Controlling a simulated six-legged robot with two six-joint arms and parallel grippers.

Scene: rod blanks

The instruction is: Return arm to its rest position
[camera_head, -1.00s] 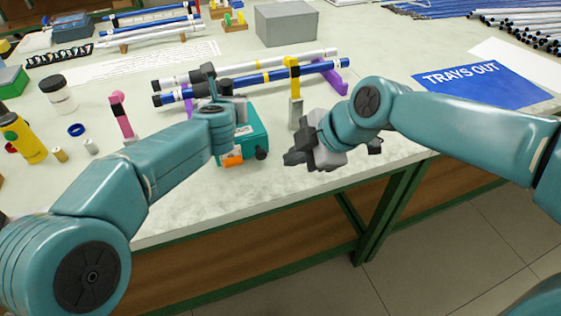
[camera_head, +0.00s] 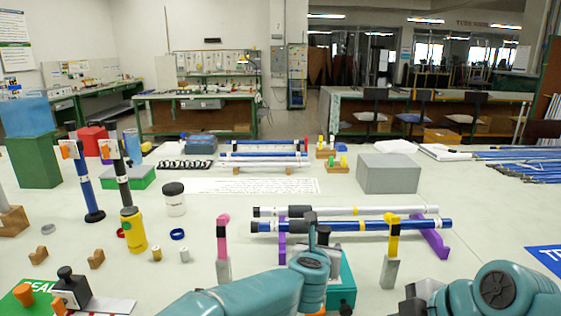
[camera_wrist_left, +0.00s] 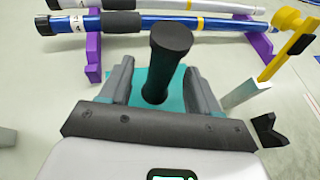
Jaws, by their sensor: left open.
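My left arm comes in at the bottom of the head view, and its gripper (camera_head: 318,238) is at a teal block (camera_head: 347,272). In the left wrist view the left gripper (camera_wrist_left: 160,85) is open. A dark round-topped post (camera_wrist_left: 170,45) stands between its spread fingers, above the teal block (camera_wrist_left: 148,82); I cannot tell whether they touch it. My right arm is at the bottom right of the head view. Only part of its gripper (camera_head: 412,303) shows at the lower edge, and its fingertips are cut off.
Behind the left gripper, a white rod (camera_head: 330,211) and a blue rod (camera_head: 360,225) lie on purple supports (camera_head: 432,240). A pink-topped post (camera_head: 223,250) and a yellow-topped post (camera_head: 390,250) stand either side. A grey box (camera_head: 388,173) is farther back. Bottles stand at left.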

